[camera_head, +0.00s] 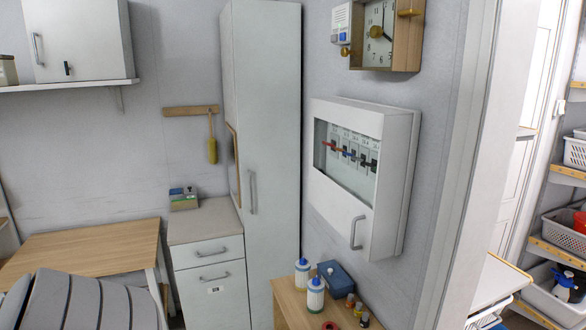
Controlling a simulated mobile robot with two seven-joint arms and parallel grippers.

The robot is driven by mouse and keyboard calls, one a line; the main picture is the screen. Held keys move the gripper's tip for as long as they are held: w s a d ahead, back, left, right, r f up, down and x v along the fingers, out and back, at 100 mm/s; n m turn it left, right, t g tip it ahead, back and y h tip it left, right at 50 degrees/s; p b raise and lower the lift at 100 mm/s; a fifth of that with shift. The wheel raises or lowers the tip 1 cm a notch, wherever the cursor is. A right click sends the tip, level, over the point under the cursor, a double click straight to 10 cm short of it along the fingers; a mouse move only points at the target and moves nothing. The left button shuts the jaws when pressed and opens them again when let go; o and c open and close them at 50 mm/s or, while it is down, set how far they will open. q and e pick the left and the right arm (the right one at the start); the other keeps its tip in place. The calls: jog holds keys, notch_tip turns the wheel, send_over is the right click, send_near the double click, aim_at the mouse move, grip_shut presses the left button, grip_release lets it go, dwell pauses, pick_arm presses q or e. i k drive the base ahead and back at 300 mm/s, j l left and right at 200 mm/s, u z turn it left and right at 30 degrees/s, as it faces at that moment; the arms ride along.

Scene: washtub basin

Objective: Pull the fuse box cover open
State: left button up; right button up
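The white fuse box (398,190) hangs on the grey wall right of centre. Its front cover (335,200) looks shut, lying flat against the box. A window in the upper part of the cover shows a row of dark breakers (347,153) with red and blue parts. A grey bar handle (354,233) stands upright at the lower right of the cover. Neither of my grippers is in view, and nothing touches the handle or the cover.
A wooden-topped table (290,303) below the fuse box holds white bottles (315,294), a blue box (335,275) and small jars. A tall cabinet (268,130) stands left of it. A wall clock (378,35) hangs above. A doorway opens at right.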

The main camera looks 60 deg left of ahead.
aim_at(372, 233)
jog(key=u, duration=1.5)
